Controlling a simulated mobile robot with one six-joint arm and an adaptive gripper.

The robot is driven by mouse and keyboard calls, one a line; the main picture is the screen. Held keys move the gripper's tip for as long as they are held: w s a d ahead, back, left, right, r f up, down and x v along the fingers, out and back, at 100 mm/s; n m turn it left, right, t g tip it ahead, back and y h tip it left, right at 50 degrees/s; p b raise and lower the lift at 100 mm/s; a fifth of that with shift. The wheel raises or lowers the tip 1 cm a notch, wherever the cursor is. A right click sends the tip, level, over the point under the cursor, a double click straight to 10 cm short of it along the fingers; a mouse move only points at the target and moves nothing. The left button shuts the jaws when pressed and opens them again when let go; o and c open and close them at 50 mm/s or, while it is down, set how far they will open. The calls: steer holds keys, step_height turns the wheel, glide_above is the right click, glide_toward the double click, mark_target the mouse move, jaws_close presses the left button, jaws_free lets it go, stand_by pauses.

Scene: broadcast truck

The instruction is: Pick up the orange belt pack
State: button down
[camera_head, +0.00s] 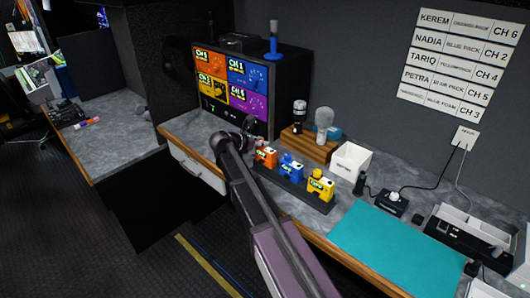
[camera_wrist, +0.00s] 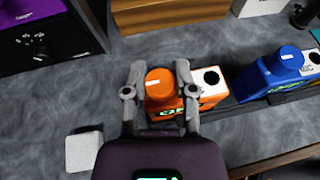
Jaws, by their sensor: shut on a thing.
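The orange belt pack (camera_head: 265,157) stands at the left end of a dark rack (camera_head: 297,190) on the grey counter. It also shows in the wrist view (camera_wrist: 160,88), with a round orange knob on top and a white section with a black hole at its right. My gripper (camera_wrist: 160,98) is shut on it, one finger on each side of the orange knob part. In the head view my gripper (camera_head: 250,140) reaches the pack from the left, and my arm hides part of the counter. The pack appears upright; I cannot tell whether it is clear of the rack.
A blue belt pack (camera_head: 291,168) and a yellow one (camera_head: 321,186) stand to the right in the rack. A monitor (camera_head: 236,84) is behind. A wooden block (camera_head: 308,143) with microphones and a white box (camera_head: 350,161) stand close behind. A teal mat (camera_head: 395,240) lies at right.

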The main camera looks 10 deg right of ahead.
step_height(320, 180, up, 18)
steer(key=p, duration=1.8)
stand_by(0.3)
